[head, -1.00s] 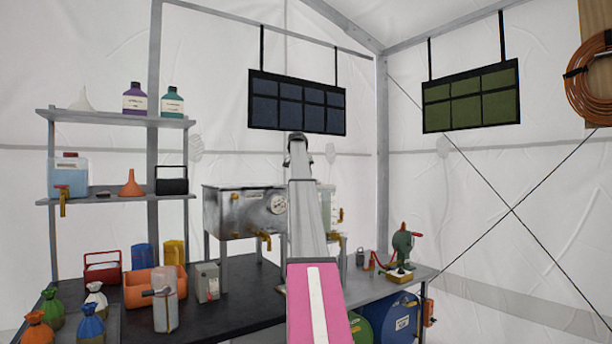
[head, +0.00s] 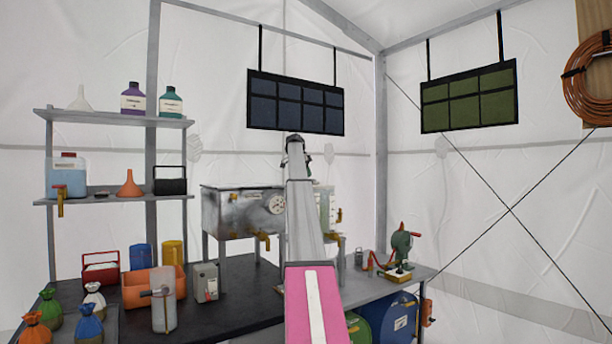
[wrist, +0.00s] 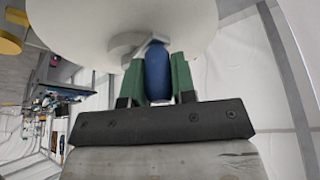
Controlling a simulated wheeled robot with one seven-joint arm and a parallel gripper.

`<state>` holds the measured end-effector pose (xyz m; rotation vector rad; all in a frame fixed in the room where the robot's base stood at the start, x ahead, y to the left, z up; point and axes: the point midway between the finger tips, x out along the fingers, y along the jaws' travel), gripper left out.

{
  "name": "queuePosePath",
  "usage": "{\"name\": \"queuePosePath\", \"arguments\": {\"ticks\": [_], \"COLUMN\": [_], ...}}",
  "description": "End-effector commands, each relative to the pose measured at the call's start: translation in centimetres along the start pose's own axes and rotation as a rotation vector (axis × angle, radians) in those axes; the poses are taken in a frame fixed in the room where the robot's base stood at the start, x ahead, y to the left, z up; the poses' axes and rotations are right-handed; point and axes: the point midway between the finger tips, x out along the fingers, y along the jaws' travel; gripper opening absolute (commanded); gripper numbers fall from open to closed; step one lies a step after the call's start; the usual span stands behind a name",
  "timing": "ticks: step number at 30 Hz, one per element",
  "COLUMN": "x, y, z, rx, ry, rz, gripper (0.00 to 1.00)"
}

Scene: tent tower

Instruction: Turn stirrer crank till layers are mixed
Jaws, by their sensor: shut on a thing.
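My gripper (wrist: 157,80) is shut on the blue handle (wrist: 157,72) of the crank. Its green fingers stand on either side of the handle. Behind the handle, a grey crank arm (wrist: 150,45) meets a large white rounded body (wrist: 80,30) that fills the top of the wrist view. In the head view my raised arm hides most of the gripper and the crank. The layers do not show in either view, so I cannot tell how mixed they are.
A grey metal tank (head: 230,212) with brass taps stands left of my arm. A green hand-cranked device (head: 401,243) is on the bench at right. Jugs, bags and an orange bin (head: 140,292) crowd the left bench. Dark panels (head: 295,101) hang above.

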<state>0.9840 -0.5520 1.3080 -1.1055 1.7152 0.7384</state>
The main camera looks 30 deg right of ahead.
Motion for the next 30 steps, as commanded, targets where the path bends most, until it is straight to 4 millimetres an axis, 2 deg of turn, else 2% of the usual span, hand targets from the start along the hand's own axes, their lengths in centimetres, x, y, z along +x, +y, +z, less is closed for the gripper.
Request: {"name": "queuePosePath", "arguments": {"ticks": [21,22,24,30], "x": [0.11,0.11,0.11,0.11], "y": [-0.23,-0.23,-0.22,-0.21], "z": [-0.28,-0.28,-0.28,-0.26], "rx": [0.066,0.066,0.066,0.065], "ry": [-0.001,-0.001,-0.001,-0.001], "rz": [0.026,0.026,0.026,0.027], "gripper": [0.01,0.34,0.5,0.5]}}
